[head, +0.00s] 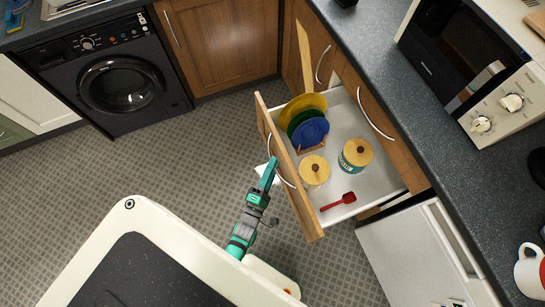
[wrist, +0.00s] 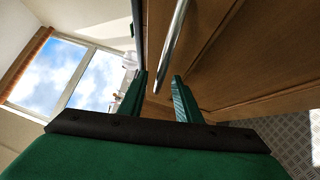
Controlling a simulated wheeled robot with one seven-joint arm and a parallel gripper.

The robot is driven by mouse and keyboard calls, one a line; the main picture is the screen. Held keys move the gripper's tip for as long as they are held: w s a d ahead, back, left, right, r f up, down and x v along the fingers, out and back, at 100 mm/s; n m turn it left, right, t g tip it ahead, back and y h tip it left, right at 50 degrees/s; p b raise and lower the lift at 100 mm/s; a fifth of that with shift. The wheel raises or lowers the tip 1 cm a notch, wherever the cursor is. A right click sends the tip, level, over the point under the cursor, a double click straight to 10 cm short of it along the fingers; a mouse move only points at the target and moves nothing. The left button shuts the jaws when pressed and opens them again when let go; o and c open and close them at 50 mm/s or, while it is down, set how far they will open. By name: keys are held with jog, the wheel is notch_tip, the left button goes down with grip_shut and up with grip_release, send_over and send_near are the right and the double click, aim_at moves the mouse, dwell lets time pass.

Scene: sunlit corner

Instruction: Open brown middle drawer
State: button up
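The brown middle drawer (head: 289,170) is pulled well out below a closed upper front in the head view. It holds plates, two canisters and a red scoop. Its curved metal handle (head: 283,176) is on the outer face. My gripper (head: 271,168) is beside this handle, outside the drawer front. In the wrist view the fingers (wrist: 160,78) stand apart, with the lower end of a metal handle (wrist: 173,45) showing between the tips. I cannot tell whether they touch it.
The closed upper drawer (head: 382,130) sits under the dark counter (head: 405,105). A white appliance (head: 405,255) stands right of the open drawer. A black washing machine (head: 115,82) is at the back left. Tiled floor (head: 190,150) is clear left of the gripper.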

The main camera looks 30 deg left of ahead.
jog(key=v, duration=1.1)
jog(key=shift+w, duration=0.1)
dwell(0.4)
jog(key=s+d+r+m+g+h, duration=0.1)
jog(key=s+d+r+m, duration=0.3)
jog(key=d+r+m, duration=0.5)
jog(key=s+d+r+m+g+h, duration=0.2)
jog(key=s+d+r+m+g, duration=0.1)
jog(key=d+r+m, duration=0.6)
jog(key=s+r+m, duration=0.1)
jog(key=m, duration=0.2)
jog(key=shift+r, duration=0.25)
